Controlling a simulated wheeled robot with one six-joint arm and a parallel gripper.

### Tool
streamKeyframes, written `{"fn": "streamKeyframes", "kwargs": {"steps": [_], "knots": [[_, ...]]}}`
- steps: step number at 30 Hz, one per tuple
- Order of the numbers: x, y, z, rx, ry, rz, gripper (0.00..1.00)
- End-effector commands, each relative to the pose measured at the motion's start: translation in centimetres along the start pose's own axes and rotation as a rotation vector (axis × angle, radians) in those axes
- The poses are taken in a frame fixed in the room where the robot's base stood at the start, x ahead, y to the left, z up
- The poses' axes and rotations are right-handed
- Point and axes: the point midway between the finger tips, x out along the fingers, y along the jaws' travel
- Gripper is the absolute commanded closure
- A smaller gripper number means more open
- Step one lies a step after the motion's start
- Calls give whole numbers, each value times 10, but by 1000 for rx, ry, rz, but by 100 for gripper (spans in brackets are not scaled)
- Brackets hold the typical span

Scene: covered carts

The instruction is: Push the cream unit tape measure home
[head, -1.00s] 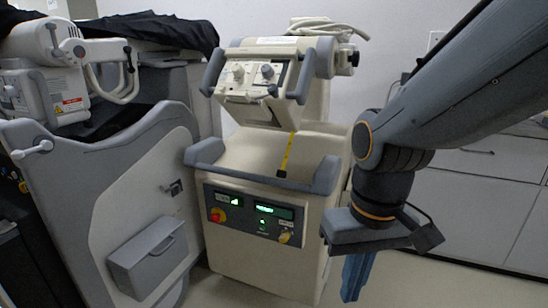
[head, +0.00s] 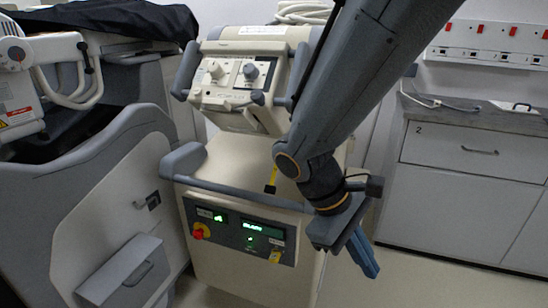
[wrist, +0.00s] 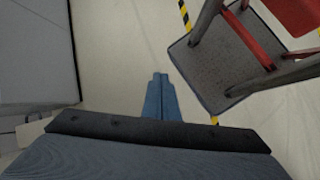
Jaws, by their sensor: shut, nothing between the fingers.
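The cream unit (head: 215,165) stands in the middle of the head view, with a tilted control head on top and grey bumper handles. A short yellow tape strip (head: 272,178), with a dark end, shows on its sloping front below the control head. It looks like the tape measure; its upper part is hidden, apparently behind my arm. My gripper (head: 374,272) has blue fingers that are shut and empty. It points down to the right of the unit's front panel, apart from the tape. In the wrist view the closed fingers (wrist: 160,78) are over bare floor.
A grey cart (head: 95,190) with a black cover stands at the left. A counter with drawers (head: 465,155) is at the right. The wrist view shows a grey platform (wrist: 215,70) with red bars and yellow-black floor tape. Floor right of the unit looks clear.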

Motion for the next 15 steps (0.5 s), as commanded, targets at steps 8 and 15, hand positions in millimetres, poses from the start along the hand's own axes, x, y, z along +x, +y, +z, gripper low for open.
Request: {"fn": "streamKeyframes", "kwargs": {"steps": [8, 15], "knots": [[-28, 63, -33, -434, -289, 464, 100], [-76, 83, -115, -763, -453, 924, 100]]}}
